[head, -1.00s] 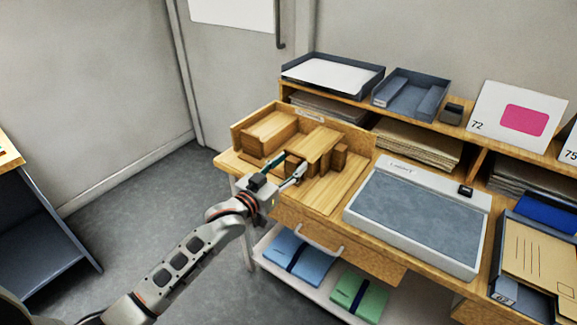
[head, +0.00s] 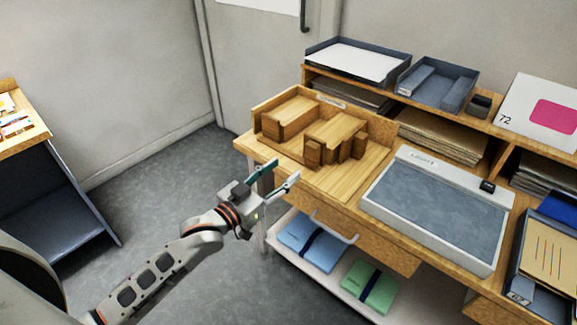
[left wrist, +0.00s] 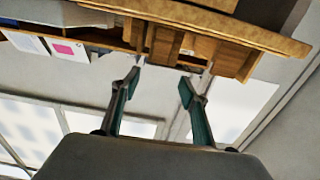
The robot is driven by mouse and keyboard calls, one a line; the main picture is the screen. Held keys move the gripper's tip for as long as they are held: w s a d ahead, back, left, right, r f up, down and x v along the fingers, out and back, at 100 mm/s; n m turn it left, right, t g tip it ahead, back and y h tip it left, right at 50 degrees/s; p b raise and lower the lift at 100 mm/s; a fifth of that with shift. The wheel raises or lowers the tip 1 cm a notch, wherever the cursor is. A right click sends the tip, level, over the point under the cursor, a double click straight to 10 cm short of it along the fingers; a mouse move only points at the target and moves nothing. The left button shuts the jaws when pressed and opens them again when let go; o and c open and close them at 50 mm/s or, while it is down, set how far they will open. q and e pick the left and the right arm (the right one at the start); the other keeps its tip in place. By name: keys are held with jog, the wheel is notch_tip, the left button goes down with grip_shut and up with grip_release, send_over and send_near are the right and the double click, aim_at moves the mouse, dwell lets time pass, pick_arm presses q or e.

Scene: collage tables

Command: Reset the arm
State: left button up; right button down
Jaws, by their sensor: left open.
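My left gripper (head: 279,176) is open and empty in the head view, in front of the near left edge of the wooden table (head: 352,184). In the left wrist view its two fingers (left wrist: 158,88) stand apart with nothing between them. The wooden blocks (head: 335,136) sit in a wooden corner tray (head: 283,96) on the table, just beyond the fingertips. The gripper is apart from them. My right gripper is not in view.
A light panel (head: 435,215) with a grey surface lies right of the blocks. Dark trays (head: 357,60) stand on the shelf behind. A drawer handle (head: 334,227) juts out below the tabletop, above blue (head: 311,242) and green (head: 370,287) bundles. The floor at left is open.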

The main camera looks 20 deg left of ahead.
pick_arm(q)
jog(key=shift+s, duration=0.1)
dwell(0.4)
jog(key=s+d+f+g+y+p, duration=0.2)
jog(key=s+f+g, duration=0.4)
jog(key=s+f, duration=1.6)
jog(key=s+y+p, duration=0.1)
jog(key=s+p, duration=0.1)
jog(key=s, duration=0.2)
jog(key=shift+s+y, duration=0.2)
jog(key=shift+y, duration=0.1)
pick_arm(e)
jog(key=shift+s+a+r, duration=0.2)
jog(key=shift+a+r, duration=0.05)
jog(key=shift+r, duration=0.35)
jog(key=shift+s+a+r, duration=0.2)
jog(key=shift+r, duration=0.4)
pick_arm(q)
jog(key=shift+f, duration=0.1)
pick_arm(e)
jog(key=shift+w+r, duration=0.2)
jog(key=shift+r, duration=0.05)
